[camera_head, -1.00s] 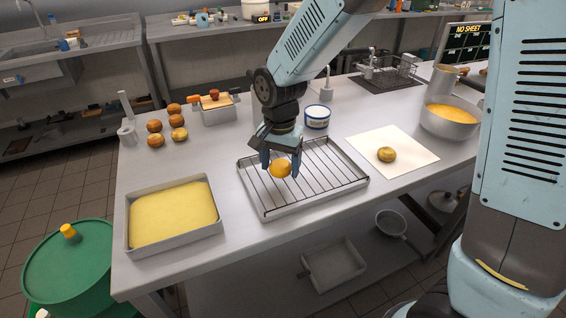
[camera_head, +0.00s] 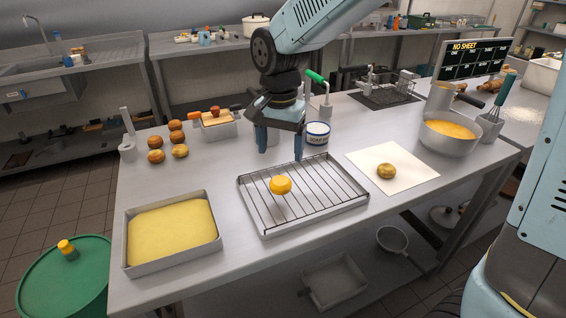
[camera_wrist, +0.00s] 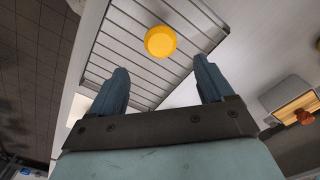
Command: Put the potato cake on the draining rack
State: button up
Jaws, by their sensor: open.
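A golden-yellow round potato cake (camera_head: 280,185) lies flat on the wire bars of the draining rack (camera_head: 333,188), left of its middle. My gripper (camera_head: 280,153) is open and empty, raised above and behind the cake, with clear space between them. In the wrist view the cake (camera_wrist: 160,41) shows beyond the two spread fingertips, on the bars of the rack (camera_wrist: 115,45), touching neither finger.
A tray of yellow batter (camera_head: 172,232) stands left of the rack. A browner round piece (camera_head: 387,171) lies on white paper (camera_head: 410,180) at right. Behind are a labelled white tub (camera_head: 317,134) and several round brown pieces (camera_head: 156,141). A pot (camera_head: 448,140) stands far right.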

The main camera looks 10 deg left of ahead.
jog(key=s+d+r+n+t, duration=0.1)
jog(key=d+r, duration=0.3)
jog(key=d, duration=0.4)
jog(key=d+r+t, duration=0.1)
jog(key=d+r, duration=0.4)
jog(key=d, duration=0.4)
jog(key=s+d+r+n+t, duration=0.1)
jog(key=s+d, duration=0.4)
jog(key=d, duration=0.2)
jog(key=s+d+t, duration=0.2)
jog(key=s+d, duration=0.3)
jog(key=d, duration=0.2)
jog(key=shift+d+r+n+t, duration=0.25)
jog(key=shift+r+n+t, duration=0.05)
jog(key=shift+r+n, duration=0.1)
